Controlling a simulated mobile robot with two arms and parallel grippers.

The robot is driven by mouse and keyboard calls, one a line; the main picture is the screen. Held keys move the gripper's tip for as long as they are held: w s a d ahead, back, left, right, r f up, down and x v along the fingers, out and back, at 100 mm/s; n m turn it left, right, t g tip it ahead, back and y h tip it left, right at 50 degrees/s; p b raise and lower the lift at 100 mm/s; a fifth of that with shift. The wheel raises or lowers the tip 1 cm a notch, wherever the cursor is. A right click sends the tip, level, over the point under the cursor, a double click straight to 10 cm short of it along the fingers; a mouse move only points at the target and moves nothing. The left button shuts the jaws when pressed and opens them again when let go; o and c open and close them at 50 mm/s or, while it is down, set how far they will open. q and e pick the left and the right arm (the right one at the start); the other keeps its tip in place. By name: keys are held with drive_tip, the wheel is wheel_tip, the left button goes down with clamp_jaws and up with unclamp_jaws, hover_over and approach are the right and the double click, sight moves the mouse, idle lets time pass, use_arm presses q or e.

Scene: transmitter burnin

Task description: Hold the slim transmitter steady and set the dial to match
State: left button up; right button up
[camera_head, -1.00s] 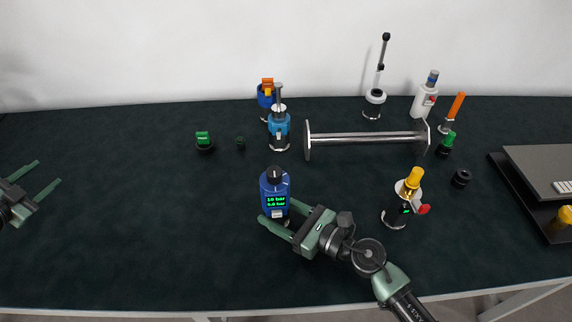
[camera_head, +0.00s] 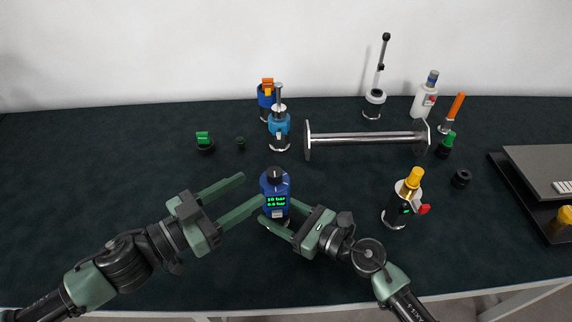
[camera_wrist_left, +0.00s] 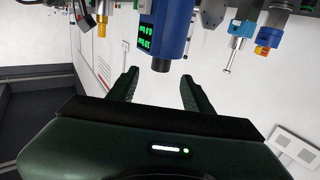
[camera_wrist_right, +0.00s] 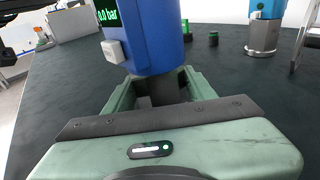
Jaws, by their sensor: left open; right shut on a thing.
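The slim blue transmitter (camera_head: 275,196) stands upright on the table with a black dial (camera_head: 275,174) on top and a green-lit display reading about 10 bar and 0.0 bar. My right gripper (camera_head: 279,214) is shut on its narrow lower part; the right wrist view shows the blue body (camera_wrist_right: 158,38) rising above the fingers. My left gripper (camera_head: 253,190) is open and empty, its fingers pointing at the transmitter from the left, with the tips short of it. In the left wrist view the transmitter (camera_wrist_left: 170,35) appears upside down beyond the open fingers.
Behind are a light-blue device (camera_head: 279,125), a metal bar stand (camera_head: 365,138) and a green-topped cap (camera_head: 204,142). A dark tray (camera_head: 530,195) lies far right. The table's left is mostly clear.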

sight(281, 170)
use_arm(q)
drive_tip(key=x, duration=1.1)
clamp_jaws()
